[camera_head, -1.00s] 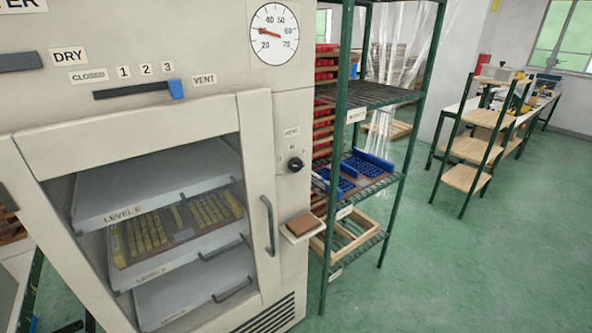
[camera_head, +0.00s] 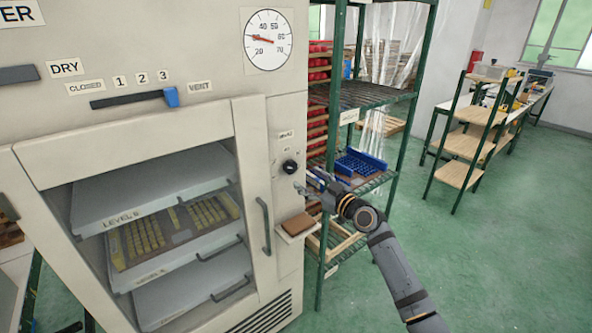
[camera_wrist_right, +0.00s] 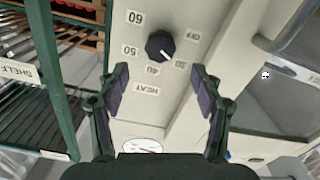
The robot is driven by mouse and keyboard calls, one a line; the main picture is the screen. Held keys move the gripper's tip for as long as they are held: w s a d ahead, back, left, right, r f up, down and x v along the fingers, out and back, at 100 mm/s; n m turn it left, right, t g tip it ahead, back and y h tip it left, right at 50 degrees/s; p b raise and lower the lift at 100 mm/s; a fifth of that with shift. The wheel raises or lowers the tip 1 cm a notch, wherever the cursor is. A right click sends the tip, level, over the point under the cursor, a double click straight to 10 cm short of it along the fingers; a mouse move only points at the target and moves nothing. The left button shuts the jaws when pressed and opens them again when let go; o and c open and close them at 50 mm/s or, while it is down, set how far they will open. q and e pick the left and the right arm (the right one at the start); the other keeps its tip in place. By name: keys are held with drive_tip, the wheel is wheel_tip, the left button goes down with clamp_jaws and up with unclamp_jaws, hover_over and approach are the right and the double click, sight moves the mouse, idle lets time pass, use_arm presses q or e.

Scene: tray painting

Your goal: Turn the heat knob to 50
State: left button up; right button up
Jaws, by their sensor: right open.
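The heat knob (camera_head: 290,167) is small, round and black on the pale dryer's front panel, right of the glazed door. In the right wrist view the knob (camera_wrist_right: 160,46) has a white pointer mark towards its lower right, on the side of the 30 label (camera_wrist_right: 180,65). The 50 label (camera_wrist_right: 130,50) is to its left, with 40 below and 60 above left. My right gripper (camera_head: 307,182) is just right of and below the knob in the head view. In the wrist view my right gripper (camera_wrist_right: 160,69) is open and empty, its fingers apart, not touching the knob. My left gripper is out of view.
A dial gauge (camera_head: 268,40) sits above the knob. The door handle (camera_head: 265,226) and a small ledge with a brown block (camera_head: 298,224) are close below. A green shelf rack (camera_head: 340,110) stands just to the right. Open floor (camera_head: 480,260) lies further right.

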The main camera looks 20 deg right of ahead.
sight(293, 169)
drive_tip(key=x, duration=0.7)
drive_tip(key=shift+w+f+p, duration=0.1)
drive_tip(key=shift+p, duration=0.3)
drive_tip(key=shift+a, duration=0.1)
drive_tip(key=c, duration=1.1)
drive_tip(key=shift+c, duration=0.2)
